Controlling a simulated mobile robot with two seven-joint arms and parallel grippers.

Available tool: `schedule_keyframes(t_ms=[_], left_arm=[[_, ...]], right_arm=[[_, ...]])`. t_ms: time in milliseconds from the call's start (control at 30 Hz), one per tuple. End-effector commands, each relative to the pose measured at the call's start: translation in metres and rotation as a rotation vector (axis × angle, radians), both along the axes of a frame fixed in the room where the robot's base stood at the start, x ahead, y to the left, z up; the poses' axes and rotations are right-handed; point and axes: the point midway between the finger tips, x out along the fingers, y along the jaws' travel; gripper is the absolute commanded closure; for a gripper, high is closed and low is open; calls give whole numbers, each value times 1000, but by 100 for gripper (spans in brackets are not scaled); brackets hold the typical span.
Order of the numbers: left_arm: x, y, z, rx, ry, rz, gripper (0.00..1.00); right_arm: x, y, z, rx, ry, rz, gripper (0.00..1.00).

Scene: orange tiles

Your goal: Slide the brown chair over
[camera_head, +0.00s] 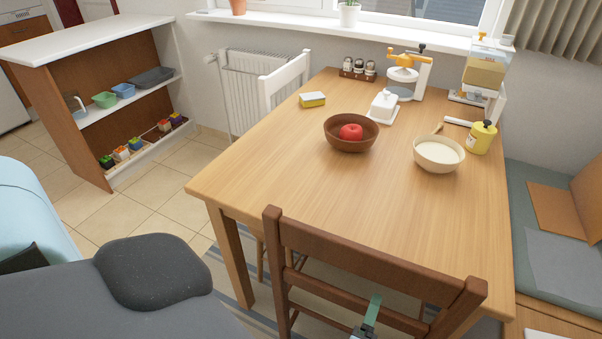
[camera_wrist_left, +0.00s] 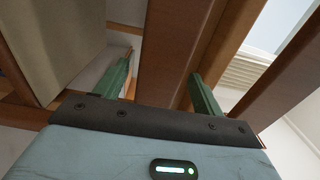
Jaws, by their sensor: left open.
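The brown chair (camera_head: 360,250) stands at the near side of the wooden table (camera_head: 275,165), its backrest towards me. My left gripper (camera_head: 370,312) is at the lower part of the backrest, with one green finger showing in front of the lower rail. In the left wrist view, the two green fingers of the left gripper (camera_wrist_left: 162,88) are apart. A brown bar of the chair (camera_wrist_left: 170,50) passes between them, with a gap at least on its left side. I cannot tell whether the right finger touches it. My right gripper is not in view.
A brown bowl with a red apple (camera_head: 351,132), a cream bowl (camera_head: 438,153), a sponge (camera_head: 312,99) and a yellow bottle (camera_head: 481,137) are on the table. A white chair (camera_head: 285,78) stands at its far left. A bench (camera_head: 560,265) lies right. Tiled floor (camera_head: 110,205) is free at left.

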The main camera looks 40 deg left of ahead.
Motion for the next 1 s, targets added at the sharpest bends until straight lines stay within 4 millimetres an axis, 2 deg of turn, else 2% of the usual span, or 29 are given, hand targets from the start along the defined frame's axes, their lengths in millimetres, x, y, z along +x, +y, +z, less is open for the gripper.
schedule_keyframes(t_ms=[700, 833, 1000], left_arm=[[-89, -26, -1, 0, 1, -2, 31], [-97, -28, 0, 1, 1, -1, 31], [-98, -29, 0, 1, -1, -1, 31]], right_arm=[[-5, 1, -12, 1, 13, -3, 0], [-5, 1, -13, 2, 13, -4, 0], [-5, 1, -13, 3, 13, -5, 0]])
